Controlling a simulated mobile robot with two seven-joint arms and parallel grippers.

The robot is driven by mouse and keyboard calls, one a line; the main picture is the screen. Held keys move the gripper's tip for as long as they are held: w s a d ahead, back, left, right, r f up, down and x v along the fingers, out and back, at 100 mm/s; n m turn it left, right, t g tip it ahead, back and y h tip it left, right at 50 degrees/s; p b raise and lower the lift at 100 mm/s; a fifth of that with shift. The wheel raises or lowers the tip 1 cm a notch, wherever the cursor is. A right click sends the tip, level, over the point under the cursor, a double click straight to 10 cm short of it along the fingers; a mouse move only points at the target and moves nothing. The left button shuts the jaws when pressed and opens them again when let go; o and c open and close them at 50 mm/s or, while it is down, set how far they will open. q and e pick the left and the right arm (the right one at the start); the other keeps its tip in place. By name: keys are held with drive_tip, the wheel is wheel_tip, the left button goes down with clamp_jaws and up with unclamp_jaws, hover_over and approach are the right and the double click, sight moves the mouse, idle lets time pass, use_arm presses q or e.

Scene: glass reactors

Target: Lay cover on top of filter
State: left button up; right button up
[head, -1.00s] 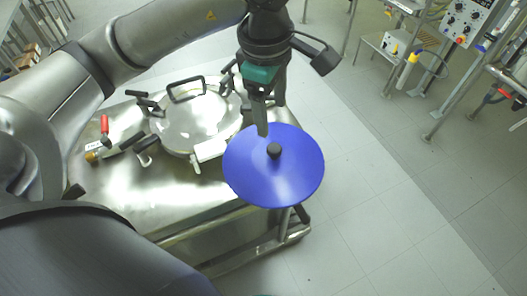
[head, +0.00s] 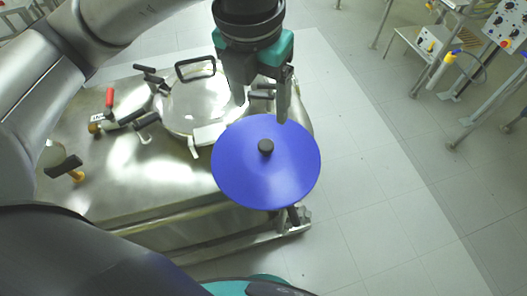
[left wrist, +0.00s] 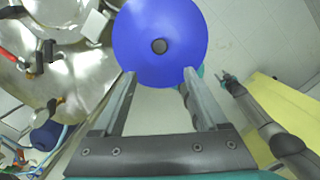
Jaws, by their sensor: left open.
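The cover is a round blue disc (head: 265,175) with a black knob (head: 266,146) at its centre. It lies face up at the right end of the steel table in the head view and also shows in the left wrist view (left wrist: 160,20). The disc hides what is beneath it, so I cannot tell whether the filter is there. My left gripper (head: 263,107) is open and empty, its fingers beyond the knob and apart from it. In the left wrist view the knob shows beyond and between the fingertips (left wrist: 159,74). A dark gripper (left wrist: 228,79), seemingly my right, is small there.
A round steel vessel lid (head: 193,100) with black handles and clamps stands beside the disc on the steel table (head: 120,180). A red-handled valve (head: 109,98) is at the left. A control box (head: 508,25) and frames stand at right. The floor (head: 370,210) between is clear.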

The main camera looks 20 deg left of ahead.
use_arm(q)
hover_over(266, 144)
drive_tip(key=s, duration=0.1)
drive_tip(key=f, duration=0.8)
drive_tip(key=shift+s+a+f, duration=0.1)
drive_tip(key=shift+s+f, duration=0.1)
drive_tip(key=shift+f, duration=0.15)
drive_tip(key=shift+w+f+p, duration=0.1)
drive_tip(key=shift+w+f, duration=0.1)
drive_tip(key=shift+f, duration=0.85)
drive_tip(key=shift+w+f+p, duration=0.1)
drive_tip(key=shift+w+f, duration=0.15)
drive_tip(key=shift+f, duration=0.75)
drive_tip(key=shift+w+f+p, duration=0.1)
drive_tip(key=shift+w+f, duration=0.1)
drive_tip(key=shift+f, duration=0.85)
clamp_jaws()
